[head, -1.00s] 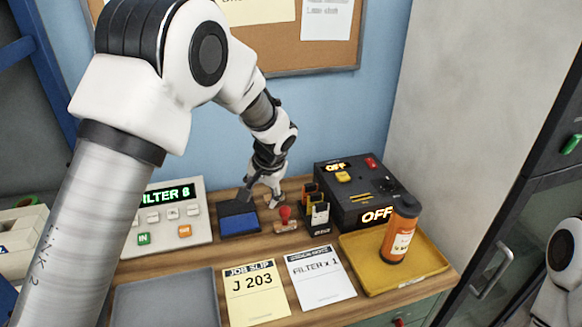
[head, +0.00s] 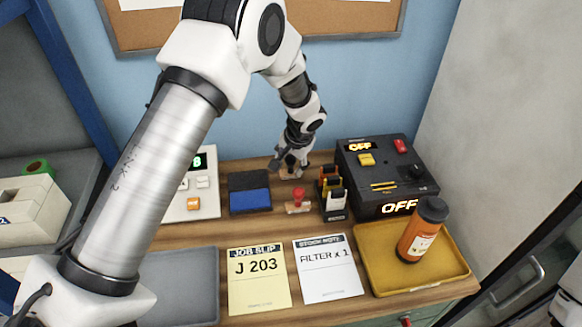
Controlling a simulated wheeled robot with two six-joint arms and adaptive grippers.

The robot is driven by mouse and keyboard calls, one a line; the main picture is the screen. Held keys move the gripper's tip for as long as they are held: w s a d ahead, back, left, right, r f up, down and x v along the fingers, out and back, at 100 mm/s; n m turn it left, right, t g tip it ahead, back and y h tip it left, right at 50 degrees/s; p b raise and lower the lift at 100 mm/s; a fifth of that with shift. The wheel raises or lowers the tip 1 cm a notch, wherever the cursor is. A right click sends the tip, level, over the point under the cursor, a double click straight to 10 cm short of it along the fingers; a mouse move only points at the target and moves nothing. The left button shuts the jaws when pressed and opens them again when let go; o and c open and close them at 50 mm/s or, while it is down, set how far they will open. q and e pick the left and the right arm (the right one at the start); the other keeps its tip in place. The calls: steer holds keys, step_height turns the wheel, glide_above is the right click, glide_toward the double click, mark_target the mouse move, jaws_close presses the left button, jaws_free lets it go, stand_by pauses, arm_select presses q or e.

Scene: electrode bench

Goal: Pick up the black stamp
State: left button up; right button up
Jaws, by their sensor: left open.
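My left gripper (head: 289,172) is open at the back of the bench, fingers pointing down, between the ink pad and the black machine. A small wooden piece shows at its fingertips, perhaps the base of a stamp. I cannot make out a black handle there, as the fingers cover that spot. A stamp with a red handle (head: 298,195) on a wooden base stands just in front of the gripper, apart from it. The ink pad (head: 250,199), blue with a dark lid, lies to the left. My right gripper is not in view.
A holder with several cards (head: 333,196) and a black machine (head: 385,175) reading OFF stand to the right. A yellow tray (head: 390,283) bears an orange bottle (head: 421,232). Two paper slips lie in front; a grey tray (head: 185,285) and a keypad box (head: 200,203) are left.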

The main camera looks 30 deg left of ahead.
arm_select(q)
steer(key=shift+s+r, duration=0.2)
steer(key=c, duration=0.4)
jaws_close()
